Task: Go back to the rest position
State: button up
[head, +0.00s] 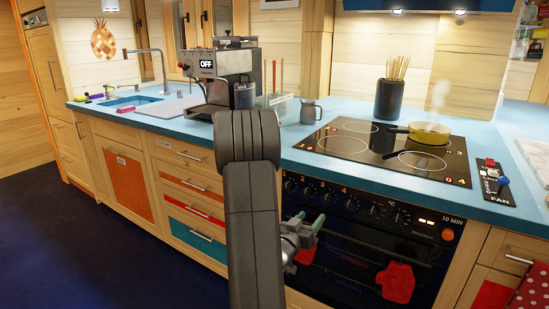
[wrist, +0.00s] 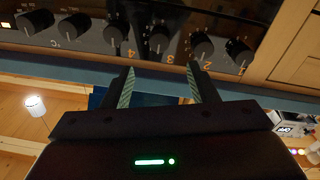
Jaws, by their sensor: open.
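My gripper (head: 307,239) is low in front of the oven (head: 350,262) in the head view, its fingers pointing right. My own arm hides part of the gripper and of the cabinet front. In the wrist view the two green-padded fingers of my gripper (wrist: 159,85) stand apart with nothing between them. The oven's row of black knobs (wrist: 158,38) shows just past the fingertips there; I cannot tell the exact distance.
A blue counter (head: 268,148) holds a coffee machine (head: 222,65), a grey jug (head: 310,111), a utensil pot (head: 390,99) and a black hob (head: 350,145) with a steaming yellow pan (head: 430,133). A red mitt (head: 397,281) hangs at the oven. Dark floor (head: 80,235) is clear at left.

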jog(key=x, duration=1)
jog(key=shift+w+d, duration=0.1)
jog(key=shift+w, duration=0.1)
jog(key=r+v, duration=0.1)
jog(key=v, duration=1.3)
jog(key=x, duration=0.9)
jog(key=f+x, duration=0.1)
jog(key=x, duration=0.4)
jog(key=m, duration=0.6)
jog(key=shift+r, duration=0.1)
jog(key=m+p, duration=0.2)
jog(key=m, duration=0.4)
jog(key=shift+g, duration=0.3)
send_near(326, 200)
jog(key=shift+w+d, duration=0.3)
jog(key=shift+w, duration=0.05)
